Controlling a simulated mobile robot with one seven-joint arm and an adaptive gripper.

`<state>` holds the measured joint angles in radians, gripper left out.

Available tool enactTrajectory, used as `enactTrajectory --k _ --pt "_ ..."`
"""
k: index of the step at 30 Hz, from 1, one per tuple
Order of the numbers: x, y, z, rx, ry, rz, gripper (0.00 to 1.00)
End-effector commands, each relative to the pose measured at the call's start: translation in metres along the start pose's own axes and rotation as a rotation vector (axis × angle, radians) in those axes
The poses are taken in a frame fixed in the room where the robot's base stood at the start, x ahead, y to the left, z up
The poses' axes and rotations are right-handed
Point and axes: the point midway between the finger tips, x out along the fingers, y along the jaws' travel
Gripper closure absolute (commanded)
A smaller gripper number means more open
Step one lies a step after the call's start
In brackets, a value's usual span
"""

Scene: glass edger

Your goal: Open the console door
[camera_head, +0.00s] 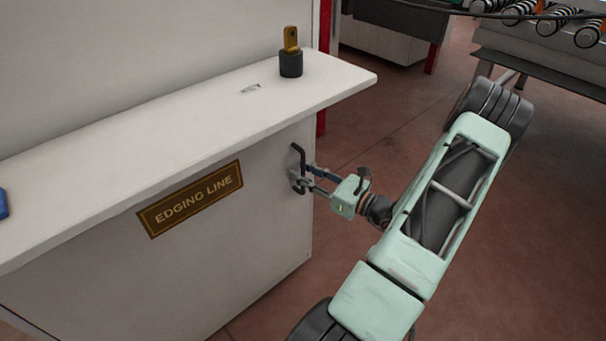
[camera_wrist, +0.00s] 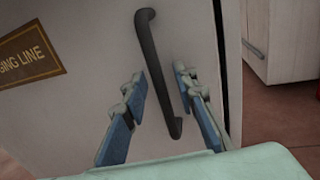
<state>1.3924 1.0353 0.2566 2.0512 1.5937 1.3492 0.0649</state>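The console door (camera_head: 235,235) is the pale front panel under the white counter, and it looks closed. It bears a dark plate reading "EDGING LINE" (camera_head: 191,198). A dark bar handle (camera_head: 301,158) stands upright near the door's right edge. In the wrist view the handle (camera_wrist: 150,45) runs from the top down between my fingers, slightly tilted. My gripper (camera_head: 300,183) is at the handle's lower part. In the wrist view my gripper (camera_wrist: 163,88) is open, with one finger on each side of the handle and gaps visible. Whether the fingertips touch the door is unclear.
The counter top (camera_head: 190,130) overhangs the door above my gripper. On it stand a black holder (camera_head: 291,64) with a yellow piece and, at far left, a blue object (camera_head: 2,204). Red-brown floor (camera_head: 400,110) lies open to the right. A roller conveyor (camera_head: 540,50) is at the back right.

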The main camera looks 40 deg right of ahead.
Motion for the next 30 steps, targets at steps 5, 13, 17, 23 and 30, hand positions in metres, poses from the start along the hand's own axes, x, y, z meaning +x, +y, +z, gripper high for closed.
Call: enactTrajectory --k 5,13,17,23,30 --pt "0.0041 0.0000 0.0002 -0.001 0.000 0.000 0.74" --pt "0.0039 0.0000 0.0004 -0.001 0.000 0.000 0.86" --pt "0.0038 0.0000 0.0003 -0.001 0.000 0.000 1.00" --pt "0.0037 0.0000 0.0003 -0.001 0.000 0.000 1.00" --pt "0.0031 -0.0002 0.0003 -0.001 0.000 -0.001 1.00"
